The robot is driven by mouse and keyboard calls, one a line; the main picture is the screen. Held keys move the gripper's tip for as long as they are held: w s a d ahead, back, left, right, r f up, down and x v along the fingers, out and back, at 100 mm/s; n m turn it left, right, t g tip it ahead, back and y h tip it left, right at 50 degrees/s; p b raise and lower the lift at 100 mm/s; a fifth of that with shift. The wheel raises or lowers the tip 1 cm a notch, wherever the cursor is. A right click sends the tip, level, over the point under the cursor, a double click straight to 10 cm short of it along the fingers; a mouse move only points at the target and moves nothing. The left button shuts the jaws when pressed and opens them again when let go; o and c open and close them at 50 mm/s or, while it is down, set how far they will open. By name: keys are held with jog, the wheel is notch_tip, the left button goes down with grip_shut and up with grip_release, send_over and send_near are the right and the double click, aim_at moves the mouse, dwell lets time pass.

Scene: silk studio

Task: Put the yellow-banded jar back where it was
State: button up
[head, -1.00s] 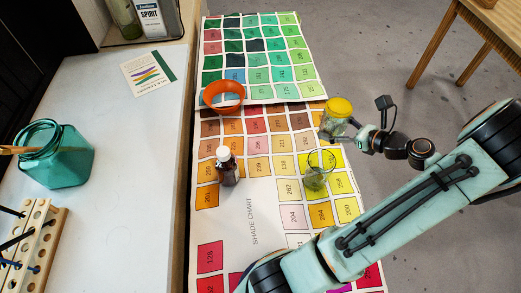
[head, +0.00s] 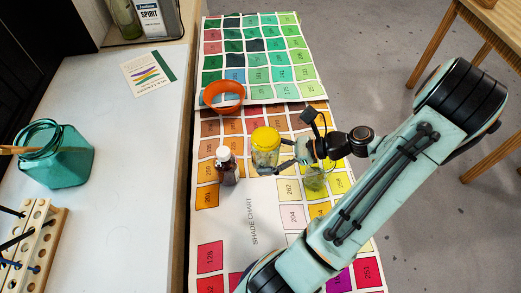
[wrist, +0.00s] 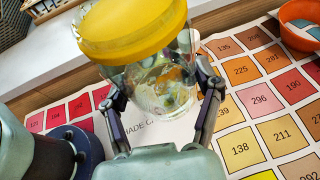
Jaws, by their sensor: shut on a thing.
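The yellow-banded jar (head: 265,158) is clear glass with a yellow top and greenish contents. My gripper (head: 279,158) is shut on it from the right and holds it upright, seemingly above the shade chart. In the wrist view the jar (wrist: 160,75) fills the upper middle, between the two fingers (wrist: 163,95). In the head view it is just right of a brown bottle with a white cap (head: 227,170). A clear glass (head: 314,180) with greenish contents stands partly hidden under my gripper.
The shade chart (head: 262,225) covers the narrow table, with a blank area at its middle. An orange bowl (head: 223,97) stands behind, also in the wrist view (wrist: 300,14). A white counter (head: 120,220) at left holds a teal jar (head: 70,165) and a wooden rack (head: 35,235).

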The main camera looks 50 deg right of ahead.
jog(key=w+d+f, duration=0.3)
jog(key=f, duration=0.1)
jog(key=w+d+f, duration=0.3)
jog(key=f, duration=0.2)
jog(key=w+d+f, duration=0.3)
jog(key=d+f, duration=0.1)
jog(key=shift+w+f, duration=0.2)
jog(key=shift+w+d+f, duration=0.1)
jog(key=shift+f, duration=1.6)
jog(key=shift+f, duration=0.15)
jog(key=o, duration=1.2)
